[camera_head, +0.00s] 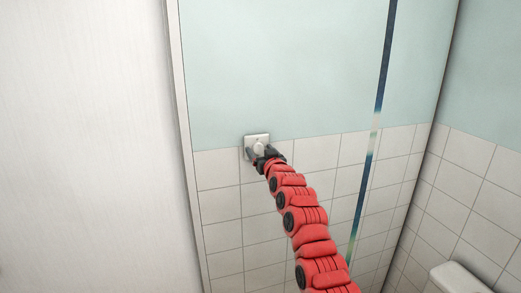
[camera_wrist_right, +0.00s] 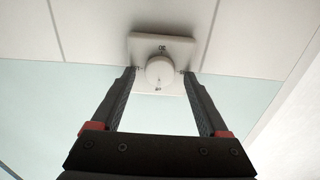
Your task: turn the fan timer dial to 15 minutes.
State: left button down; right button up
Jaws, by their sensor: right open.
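The fan timer dial (camera_head: 258,147) is a round white knob on a square white wall plate (camera_head: 250,138), mounted where the teal wall meets the white tiles. My right gripper (camera_head: 262,158) is at the dial, its dark fingers partly in front of the plate. In the right wrist view the dial (camera_wrist_right: 160,71) lies between and just beyond the tips of my open right gripper (camera_wrist_right: 158,73), with the plate (camera_wrist_right: 140,43) behind it. My left gripper is not in view.
White tiles (camera_head: 223,232) cover the lower wall and teal paint (camera_head: 280,70) the upper part. A pale panel (camera_head: 85,150) stands at the left. A narrow blue strip (camera_head: 368,160) runs down the wall. A white rounded fixture (camera_head: 458,278) is at the lower right.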

jog(key=shift+c, duration=0.3)
grip_shut()
dwell(0.4)
